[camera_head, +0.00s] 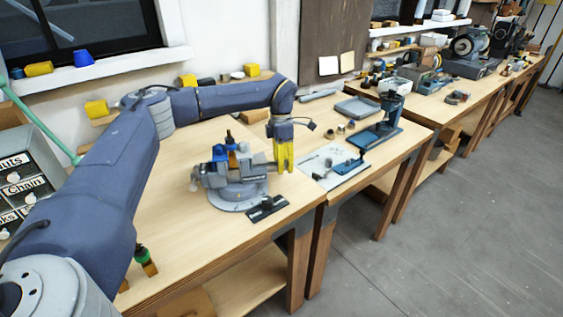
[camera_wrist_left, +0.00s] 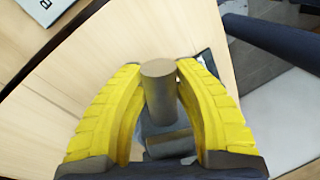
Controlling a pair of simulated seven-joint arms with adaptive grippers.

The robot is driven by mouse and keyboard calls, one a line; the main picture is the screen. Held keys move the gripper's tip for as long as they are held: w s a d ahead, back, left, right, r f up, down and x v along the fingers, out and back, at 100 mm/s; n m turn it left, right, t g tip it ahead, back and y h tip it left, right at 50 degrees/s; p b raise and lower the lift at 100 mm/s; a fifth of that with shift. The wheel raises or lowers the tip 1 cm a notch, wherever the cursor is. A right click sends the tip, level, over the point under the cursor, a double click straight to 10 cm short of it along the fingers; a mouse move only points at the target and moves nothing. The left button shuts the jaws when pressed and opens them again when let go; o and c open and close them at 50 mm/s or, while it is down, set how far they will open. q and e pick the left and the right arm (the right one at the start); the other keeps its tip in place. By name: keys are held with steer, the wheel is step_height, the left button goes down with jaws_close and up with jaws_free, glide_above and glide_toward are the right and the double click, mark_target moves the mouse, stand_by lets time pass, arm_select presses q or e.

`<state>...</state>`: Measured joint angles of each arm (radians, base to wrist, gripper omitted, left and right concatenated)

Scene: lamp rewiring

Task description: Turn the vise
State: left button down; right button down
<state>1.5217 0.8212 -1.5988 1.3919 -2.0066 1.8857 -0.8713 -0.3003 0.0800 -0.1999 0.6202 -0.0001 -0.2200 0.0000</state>
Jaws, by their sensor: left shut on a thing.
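The grey-blue vise (camera_head: 237,192) stands on its round base on the wooden bench, with a blue part and dark-tipped pieces on top. My left gripper (camera_head: 285,170) reaches down at the vise's right end, its yellow fingers pointing down. In the left wrist view the fingers (camera_wrist_left: 160,66) lie on both sides of a grey cylindrical end (camera_wrist_left: 158,88) of the vise and are shut on it. Another grey rounded part (camera_wrist_left: 168,143) shows below, between the fingers. The lower contact is partly hidden by the fingers. My right gripper is not in view.
A flat black tool (camera_head: 267,208) lies in front of the vise near the bench edge. To the right, a white sheet (camera_head: 345,178) with small parts and a blue stand (camera_head: 385,125) occupy the adjoining bench. Bare wood lies left of the vise.

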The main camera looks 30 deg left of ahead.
arm_select(q)
steer(key=shift+s+d+m, duration=0.4)
steer(key=shift+s, duration=0.1)
stand_by(0.4)
steer(key=c, duration=1)
jaws_free()
steer(key=shift+o, duration=0.2)
step_height(320, 180, up, 12)
steer(key=w+a, duration=0.1)
steer(key=w, duration=0.1)
steer(key=shift+a, duration=0.2)
steer(key=shift+d+f, duration=0.1)
steer(key=shift+f, duration=0.05)
